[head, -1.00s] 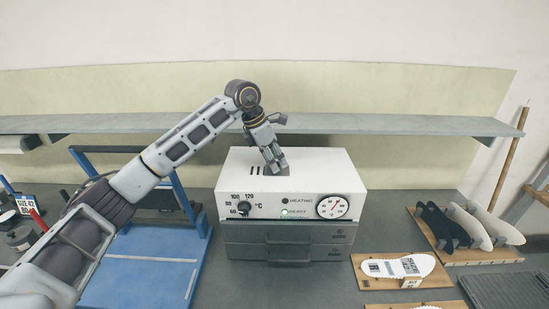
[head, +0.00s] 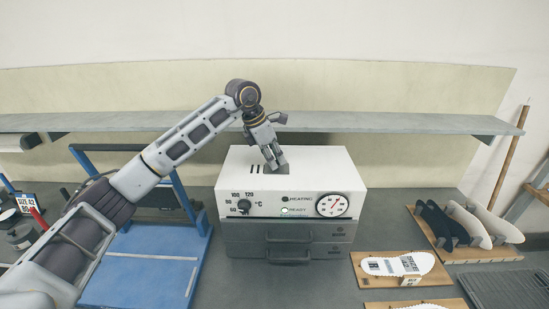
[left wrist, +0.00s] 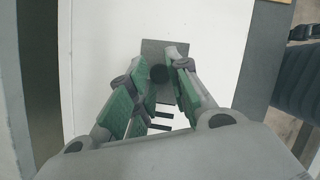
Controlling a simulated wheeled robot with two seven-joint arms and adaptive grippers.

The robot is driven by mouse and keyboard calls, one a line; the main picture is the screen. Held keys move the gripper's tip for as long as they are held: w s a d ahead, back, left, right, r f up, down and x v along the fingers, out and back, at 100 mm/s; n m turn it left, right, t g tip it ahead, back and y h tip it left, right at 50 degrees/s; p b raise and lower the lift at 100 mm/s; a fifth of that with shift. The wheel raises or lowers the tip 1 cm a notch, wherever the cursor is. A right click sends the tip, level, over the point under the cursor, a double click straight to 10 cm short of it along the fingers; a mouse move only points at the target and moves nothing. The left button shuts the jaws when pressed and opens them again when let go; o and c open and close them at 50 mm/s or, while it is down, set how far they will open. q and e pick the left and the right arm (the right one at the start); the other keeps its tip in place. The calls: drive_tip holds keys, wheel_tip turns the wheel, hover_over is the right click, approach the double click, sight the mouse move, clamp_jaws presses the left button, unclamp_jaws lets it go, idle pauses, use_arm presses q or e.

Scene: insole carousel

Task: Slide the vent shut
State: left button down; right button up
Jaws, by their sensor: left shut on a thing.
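The white oven box (head: 315,165) stands on the bench in the middle of the head view. Its vent is on top: a grey slide plate (left wrist: 152,50) with a round black knob (left wrist: 159,73), and dark slots (head: 256,169) beside the plate. My left gripper (head: 275,166) reaches down to the box top from above. In the left wrist view its green-padded fingers (left wrist: 156,80) are shut on the knob, one on each side. Some slots (left wrist: 160,115) show uncovered between the fingers; the fingers hide part of the vent. My right gripper is not in view.
A grey shelf (head: 350,123) runs close behind my left wrist. A blue stand (head: 140,265) is left of the box. Insole boards (head: 370,276) and a rack of insoles (head: 465,228) are at right. Grey drawers (head: 290,240) sit under the box.

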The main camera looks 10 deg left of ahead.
use_arm(q)
drive_tip(key=shift+s+a+r+b, duration=0.1)
drive_tip(key=shift+s+a+b, duration=0.2)
drive_tip(key=shift+a, duration=0.75)
drive_tip(key=shift+s+a+f+b, duration=0.1)
drive_tip(key=shift+a+b, duration=0.35)
drive_tip(key=shift+a, duration=0.6)
drive_tip(key=shift+s+a+r+b, duration=0.15)
drive_tip(key=shift+a+b, duration=0.2)
drive_tip(key=shift+a, duration=0.7)
drive_tip(key=c, duration=1.6)
unclamp_jaws()
drive_tip(key=shift+c, duration=0.2)
drive_tip(key=o, duration=0.3)
drive_tip(key=shift+o, duration=0.2)
drive_tip(key=v, duration=1.2)
drive_tip(key=shift+s+a, duration=0.1)
